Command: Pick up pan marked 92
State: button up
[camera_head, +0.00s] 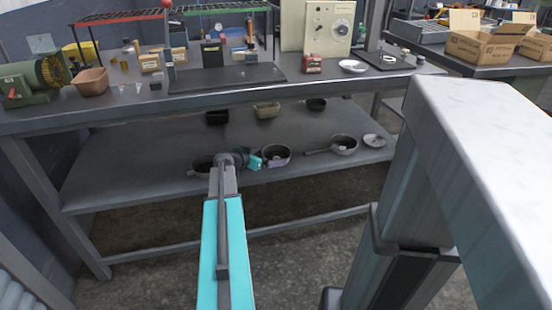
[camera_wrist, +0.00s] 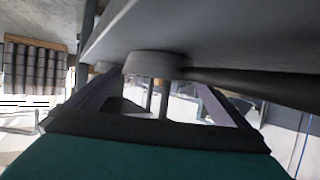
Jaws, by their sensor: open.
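Several pans stand on the lower shelf of the bench, and no number can be read on any of them. In the head view, one pan (camera_head: 276,151) is right at my gripper (camera_head: 269,162), another pan (camera_head: 201,168) is left of it behind my arm, and a pan with a handle (camera_head: 343,143) is to the right. In the wrist view, my open gripper (camera_wrist: 152,100) has its fingers spread, with a grey round pan (camera_wrist: 155,64) just beyond them. A dark handle (camera_wrist: 240,82) runs right from there. I cannot tell whether the fingers touch the pan.
The shelf (camera_head: 120,185) also holds dark and tan containers (camera_head: 267,110) at the back and a round lid-like plate (camera_head: 374,140) at the right. The bench top (camera_head: 130,112) overhangs the shelf. A bench leg (camera_head: 55,205) stands at the left.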

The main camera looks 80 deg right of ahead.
aim_at(284, 152)
jog(key=shift+s+d, duration=0.1)
jog(key=shift+d, duration=0.05)
jog(key=shift+b+x, duration=0.4)
jog(key=shift+x, duration=2.1)
jog(key=shift+c, duration=0.4)
jog(key=c, duration=0.9)
jog(key=shift+r, duration=0.15)
